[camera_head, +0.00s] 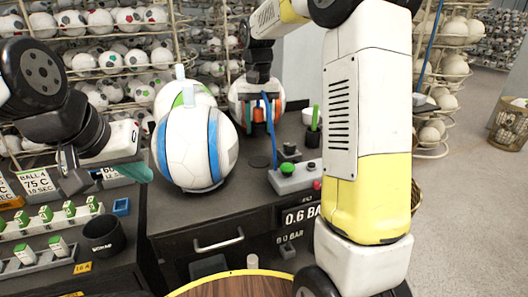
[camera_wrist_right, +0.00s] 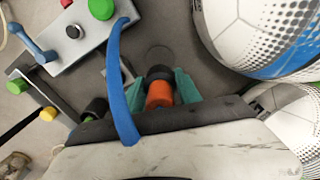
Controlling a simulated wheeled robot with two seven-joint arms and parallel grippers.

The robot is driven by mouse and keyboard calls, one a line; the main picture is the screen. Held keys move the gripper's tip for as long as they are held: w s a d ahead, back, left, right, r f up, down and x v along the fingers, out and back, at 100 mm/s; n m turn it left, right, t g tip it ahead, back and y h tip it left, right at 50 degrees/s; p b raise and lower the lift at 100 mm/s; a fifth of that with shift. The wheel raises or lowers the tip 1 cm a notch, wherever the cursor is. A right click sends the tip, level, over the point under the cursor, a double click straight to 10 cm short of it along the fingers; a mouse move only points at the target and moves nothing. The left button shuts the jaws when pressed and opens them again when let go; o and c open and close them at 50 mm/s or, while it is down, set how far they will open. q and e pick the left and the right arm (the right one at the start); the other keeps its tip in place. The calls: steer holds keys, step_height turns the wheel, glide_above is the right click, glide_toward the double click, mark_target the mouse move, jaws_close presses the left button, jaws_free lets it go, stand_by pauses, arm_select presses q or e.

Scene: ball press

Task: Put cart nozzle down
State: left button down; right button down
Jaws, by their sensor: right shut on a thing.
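The cart nozzle, an orange piece with a dark tip, shows in the right wrist view (camera_wrist_right: 159,94) between the teal fingers of my right gripper (camera_wrist_right: 162,88). In the head view my right gripper (camera_head: 259,126) holds it over the dark worktop. A blue hose (camera_wrist_right: 120,80) arches in front of the gripper; it also shows in the head view (camera_head: 270,118). My left gripper (camera_head: 137,172) is at the left, away from the nozzle, with a teal finger showing; its opening is not clear. My right forearm hides part of the worktop.
A grey control box (camera_head: 295,178) with green and red buttons stands on the worktop (camera_head: 215,205). A large white and blue ball (camera_head: 190,155) stands left of the right gripper. A green-handled tool (camera_head: 315,120) is in a dark holder. A dark cup (camera_head: 103,236) is at lower left.

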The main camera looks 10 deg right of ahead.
mark_target(259, 162)
step_height(259, 162, down, 10)
steer(key=shift+r, duration=0.15)
stand_by(0.3)
steer(key=c, duration=0.8)
jaws_free()
steer(key=shift+c, duration=0.2)
